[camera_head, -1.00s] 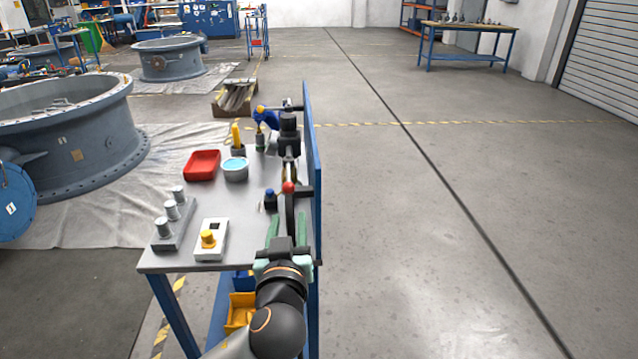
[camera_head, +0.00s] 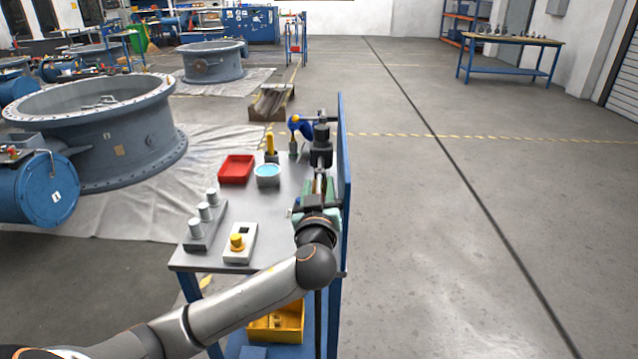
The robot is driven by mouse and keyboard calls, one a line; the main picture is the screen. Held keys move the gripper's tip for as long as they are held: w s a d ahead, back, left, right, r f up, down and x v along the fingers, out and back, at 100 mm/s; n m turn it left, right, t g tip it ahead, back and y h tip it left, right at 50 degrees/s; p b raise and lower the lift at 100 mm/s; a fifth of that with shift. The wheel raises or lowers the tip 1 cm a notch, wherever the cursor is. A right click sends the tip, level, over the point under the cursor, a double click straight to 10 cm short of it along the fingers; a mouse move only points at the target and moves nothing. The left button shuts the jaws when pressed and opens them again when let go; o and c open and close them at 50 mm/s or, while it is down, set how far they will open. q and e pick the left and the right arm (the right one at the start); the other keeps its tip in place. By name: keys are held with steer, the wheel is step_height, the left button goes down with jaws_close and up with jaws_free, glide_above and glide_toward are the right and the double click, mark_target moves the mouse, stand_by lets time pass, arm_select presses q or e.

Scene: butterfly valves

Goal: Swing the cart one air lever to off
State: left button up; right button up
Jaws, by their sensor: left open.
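The cart (camera_head: 215,257) has a grey top and a blue upright panel (camera_head: 345,190) along its right edge. My left arm comes in from the lower left. My left gripper (camera_head: 318,188) is open at the panel side of the cart top, its green fingers pointing away from me. The gripper and wrist cover most of the fittings there, so I cannot make out the air lever or its angle. A small blue knob (camera_head: 297,201) shows just left of the fingers. A dark fitting (camera_head: 321,152) stands beyond them. My right gripper is not in view.
The floor right of the panel is clear.

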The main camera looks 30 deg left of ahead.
arm_select(q)
steer(key=shift+w+a, duration=0.2)
steer(key=shift+w, duration=0.1)
jaws_close()
stand_by(1.3)
